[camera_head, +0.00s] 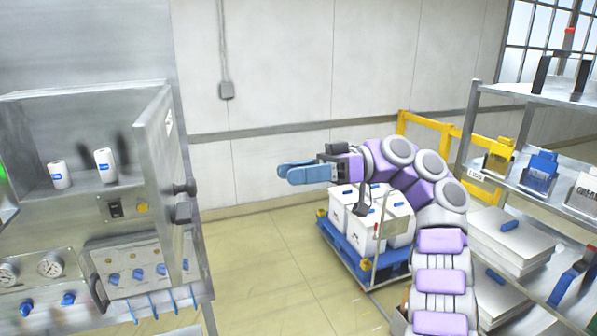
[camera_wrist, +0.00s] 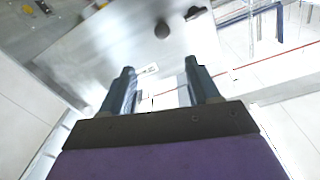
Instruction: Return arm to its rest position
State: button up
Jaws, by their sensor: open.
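My gripper (camera_head: 283,173) is at the end of my raised purple and grey arm, in the middle of the head view. Its blue fingers point left, toward the open door of the metal cabinet, with clear air between them and the door. In the wrist view my gripper (camera_wrist: 160,82) shows its two dark fingers spread apart with nothing between them. Beyond the fingers the wrist view shows the metal cabinet door (camera_wrist: 135,50) with its dark round knob (camera_wrist: 162,30).
The metal cabinet (camera_head: 60,215) at left holds two white bottles (camera_head: 105,165) on its shelf; its door (camera_head: 155,165) stands open. A blue cart (camera_head: 350,255) with white boxes stands under my arm. A metal shelf rack (camera_head: 520,92) fills the right. Floor (camera_head: 260,270) between cabinet and cart is clear.

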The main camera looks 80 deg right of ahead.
dwell(0.4)
jog(key=w+a+r+n+g+h+b, duration=0.1)
jog(key=a+r+h+b, duration=0.15)
jog(key=a, duration=0.55)
jog(key=w+a+r+n+g+h+b, duration=0.15)
jog(key=a+r, duration=0.25)
jog(key=a, duration=0.5)
jog(key=w+a+f+g+h+b, duration=0.1)
jog(key=w+a+f+g+h, duration=0.1)
jog(key=w+a+f, duration=0.45)
jog(key=w+a+f+g+h+b, duration=0.15)
jog(key=a+f, duration=0.25)
jog(key=a, duration=0.6)
jog(key=w+a+f+m+g+h+b, duration=0.1)
jog(key=w+a+f+g+b, duration=0.15)
jog(key=f, duration=0.75)
jog(key=w+a+f+m+g+h+b, duration=0.1)
jog(key=a+f+g, duration=0.25)
jog(key=f, duration=0.75)
jog(key=s+f+m+g+b, duration=0.1)
jog(key=s+f+m+g, duration=0.1)
jog(key=f, duration=0.7)
jog(key=s+f+m+g, duration=0.2)
jog(key=s+f+g, duration=0.1)
jog(key=f, duration=0.5)
jog(key=shift+s+a+f+b, duration=0.35)
jog(key=shift+s+a+f, duration=0.1)
jog(key=shift+s, duration=0.2)
